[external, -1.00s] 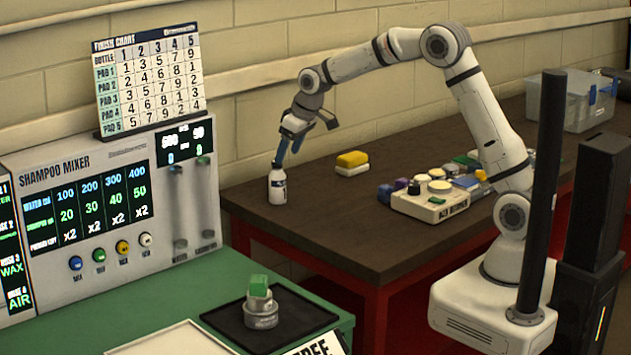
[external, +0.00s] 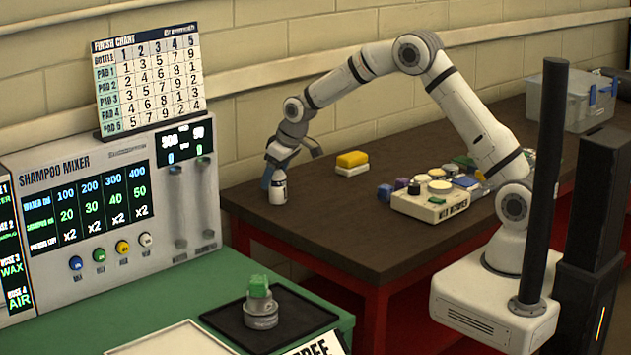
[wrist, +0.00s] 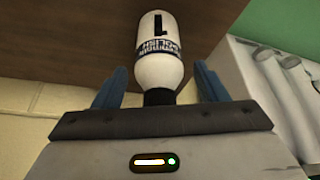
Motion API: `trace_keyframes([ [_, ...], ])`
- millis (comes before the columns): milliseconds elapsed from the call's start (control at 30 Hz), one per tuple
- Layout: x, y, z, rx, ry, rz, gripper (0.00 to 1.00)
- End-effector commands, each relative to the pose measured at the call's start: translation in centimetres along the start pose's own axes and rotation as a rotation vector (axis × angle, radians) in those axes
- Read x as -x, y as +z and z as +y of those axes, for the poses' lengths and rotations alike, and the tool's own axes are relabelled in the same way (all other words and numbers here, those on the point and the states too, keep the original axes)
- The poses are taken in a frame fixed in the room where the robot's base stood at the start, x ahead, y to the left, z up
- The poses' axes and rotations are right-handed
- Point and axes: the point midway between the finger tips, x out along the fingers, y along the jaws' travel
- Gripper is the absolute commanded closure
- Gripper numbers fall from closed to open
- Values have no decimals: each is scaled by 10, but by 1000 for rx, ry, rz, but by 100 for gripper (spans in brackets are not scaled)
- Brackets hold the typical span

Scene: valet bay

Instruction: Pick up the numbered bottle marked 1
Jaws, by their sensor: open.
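A small white bottle (external: 278,187) with a dark band stands upright near the left end of the brown table (external: 330,232). In the wrist view the bottle (wrist: 158,68) appears upside down, with a black "1" mark, a dark lettered band and a black cap. My gripper (wrist: 160,84) is open, with one blue finger on each side of the bottle and gaps showing between. In the external view my gripper (external: 275,176) is down at the bottle and covers its top.
Yellow and white sponges (external: 352,162) lie right of the bottle. A pale box with round pads (external: 432,204) stands farther right. The shampoo mixer panel (external: 110,205) rises at left, above a green counter with a black tray (external: 215,318).

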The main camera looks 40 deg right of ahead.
Motion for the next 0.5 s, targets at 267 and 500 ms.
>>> trace_keyframes([
  [267, 0, 0, 0, 0, 0, 0, 52],
  [500, 0, 0, 0, 0, 0, 0, 72],
])
